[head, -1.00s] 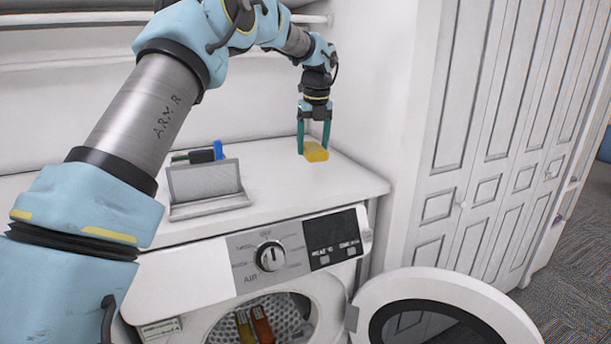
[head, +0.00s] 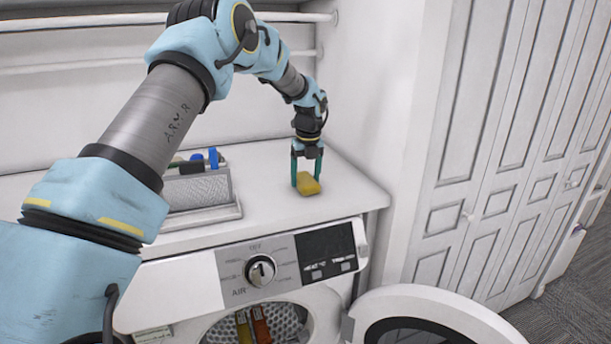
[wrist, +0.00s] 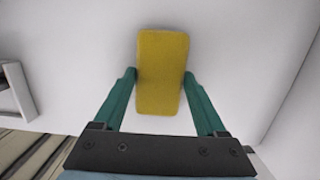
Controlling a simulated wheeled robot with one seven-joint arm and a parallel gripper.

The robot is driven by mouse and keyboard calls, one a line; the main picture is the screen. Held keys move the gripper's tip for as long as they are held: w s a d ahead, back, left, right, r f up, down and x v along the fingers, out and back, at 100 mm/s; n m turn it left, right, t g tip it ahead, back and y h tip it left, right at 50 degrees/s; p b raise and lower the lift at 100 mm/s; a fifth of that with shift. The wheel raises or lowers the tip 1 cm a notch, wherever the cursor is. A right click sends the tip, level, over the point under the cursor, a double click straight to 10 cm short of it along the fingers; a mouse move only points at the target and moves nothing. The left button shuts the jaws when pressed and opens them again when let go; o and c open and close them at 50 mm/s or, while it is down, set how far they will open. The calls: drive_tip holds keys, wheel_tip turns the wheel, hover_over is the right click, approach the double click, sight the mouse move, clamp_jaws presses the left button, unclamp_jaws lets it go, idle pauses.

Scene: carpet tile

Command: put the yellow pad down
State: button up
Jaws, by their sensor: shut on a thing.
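The yellow pad (head: 307,184) is at the right part of the white washing machine top (head: 277,210), near its front edge. My gripper (head: 307,181) points down with its green fingers on either side of the pad. In the wrist view the pad (wrist: 162,72) lies lengthwise between the two fingertips (wrist: 161,76), which are shut on it. Whether the pad's underside touches the machine top or sits just above it, I cannot tell.
A grey holder (head: 200,190) with blue and dark items stands left on the machine top. The machine's round door (head: 430,305) hangs open below, with bottles inside the drum. A white wall and cabinet doors (head: 500,140) are to the right.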

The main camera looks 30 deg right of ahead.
sight(308, 181)
drive_tip(key=shift+f, duration=0.1)
drive_tip(key=o, duration=1.1)
drive_tip(key=shift+o, duration=0.2)
wheel_tip(308, 181, up, 12)
drive_tip(key=s+b, duration=0.2)
drive_tip(key=b, duration=0.1)
drive_tip(key=shift+a+b, duration=0.15)
drive_tip(key=shift+b, duration=0.25)
